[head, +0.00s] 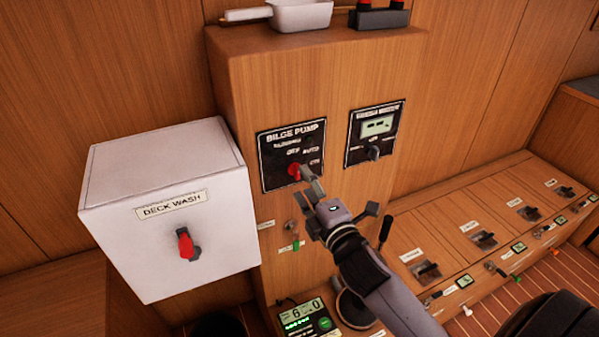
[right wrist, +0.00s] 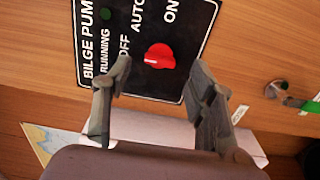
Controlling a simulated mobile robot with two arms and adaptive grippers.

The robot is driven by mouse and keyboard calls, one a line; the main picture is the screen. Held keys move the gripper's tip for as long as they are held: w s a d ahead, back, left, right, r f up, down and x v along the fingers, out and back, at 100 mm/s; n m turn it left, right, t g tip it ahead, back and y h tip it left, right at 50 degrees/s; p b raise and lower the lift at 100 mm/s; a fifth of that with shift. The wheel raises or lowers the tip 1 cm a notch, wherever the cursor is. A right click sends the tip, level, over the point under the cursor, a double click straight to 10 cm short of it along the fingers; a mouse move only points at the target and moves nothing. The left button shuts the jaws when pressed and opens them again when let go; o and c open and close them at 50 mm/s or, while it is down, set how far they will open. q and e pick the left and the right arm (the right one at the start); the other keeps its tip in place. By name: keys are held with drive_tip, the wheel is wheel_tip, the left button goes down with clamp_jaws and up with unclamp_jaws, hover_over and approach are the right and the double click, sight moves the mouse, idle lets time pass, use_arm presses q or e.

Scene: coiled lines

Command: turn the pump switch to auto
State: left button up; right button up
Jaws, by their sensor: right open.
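The bilge pump panel (head: 279,178) is a black plate with white lettering on the front of the wooden cabinet. Its pump switch is a red knob (head: 294,170), with running, off, auto and on printed around it. My left gripper is not in view.
A white deck wash box (head: 170,225) with a red switch juts out at left. Another black panel with a display (head: 376,130) is at right. A small toggle (head: 291,226) sits below the pump panel. A white pan (head: 300,15) lies on top of the cabinet.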

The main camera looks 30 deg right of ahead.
sight(298, 175)
drive_tip(key=shift+w+d, duration=0.1)
drive_tip(key=shift+w, duration=1.8)
drive_tip(key=shift+c, duration=0.3)
drive_tip(key=c, duration=1.1)
